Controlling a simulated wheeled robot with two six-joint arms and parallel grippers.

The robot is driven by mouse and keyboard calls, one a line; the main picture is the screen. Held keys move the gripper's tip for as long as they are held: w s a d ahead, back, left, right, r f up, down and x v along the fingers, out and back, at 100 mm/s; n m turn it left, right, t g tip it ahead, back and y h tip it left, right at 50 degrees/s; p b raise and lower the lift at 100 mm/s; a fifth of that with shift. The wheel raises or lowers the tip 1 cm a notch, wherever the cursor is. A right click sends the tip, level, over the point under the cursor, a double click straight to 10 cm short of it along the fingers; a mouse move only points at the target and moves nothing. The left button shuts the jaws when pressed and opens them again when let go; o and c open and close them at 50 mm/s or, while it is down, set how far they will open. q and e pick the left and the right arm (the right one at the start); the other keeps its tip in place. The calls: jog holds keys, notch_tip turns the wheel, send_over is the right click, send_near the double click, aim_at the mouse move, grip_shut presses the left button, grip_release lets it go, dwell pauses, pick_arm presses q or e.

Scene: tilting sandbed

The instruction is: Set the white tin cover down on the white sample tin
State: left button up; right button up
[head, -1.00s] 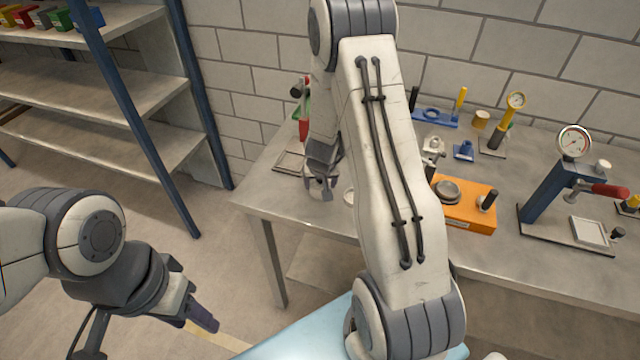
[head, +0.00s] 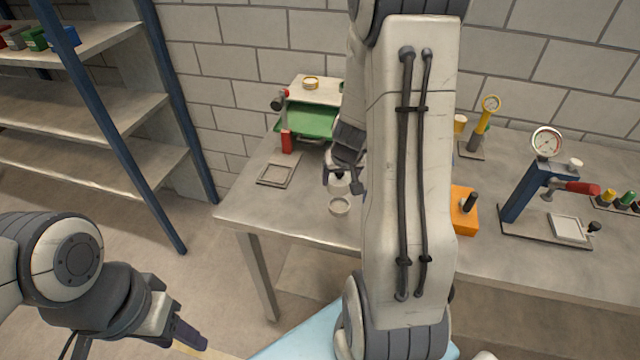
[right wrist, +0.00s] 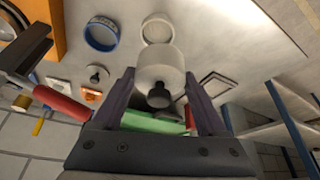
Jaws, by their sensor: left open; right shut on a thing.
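The white tin cover (head: 338,187) has a dark knob on top. My right gripper (head: 341,178) is shut on it above the table. In the right wrist view the white tin cover (right wrist: 160,64) sits between the two fingers of my right gripper (right wrist: 159,92), knob toward the camera. The white sample tin (head: 339,207) is a small open round tin on the table, just in front of the cover. In the right wrist view the tin (right wrist: 157,29) shows just beyond the cover, partly overlapped by it. My left gripper (head: 186,334) is open and empty, low at the left, away from the table.
A square grey tray (head: 279,174) lies left of the tin. A green-decked stand (head: 310,122) is behind. An orange block (head: 464,212) and a blue gauge press (head: 526,190) stand right. A blue ring (right wrist: 101,33) lies beside the tin in the right wrist view.

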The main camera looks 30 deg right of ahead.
jog(key=shift+s+d+f+b, duration=0.2)
jog(key=shift+s+d+b, duration=0.25)
jog(key=shift+b, duration=0.05)
jog(key=shift+w+d+f+b, duration=0.1)
jog(key=shift+w+f+b, duration=0.2)
jog(key=shift+f, duration=0.25)
jog(key=shift+w+f+b, duration=0.15)
jog(key=shift+w+f, duration=0.25)
jog(key=shift+f, duration=0.1)
jog(key=shift+r, duration=0.1)
notch_tip(320, 180, down, 4)
jog(key=b, duration=0.4)
jog(key=shift+f+b, duration=0.25)
jog(key=shift+b, duration=0.05)
jog(key=shift+f+b, duration=0.5)
jog(key=shift+b, duration=0.05)
jog(key=o, duration=1.3)
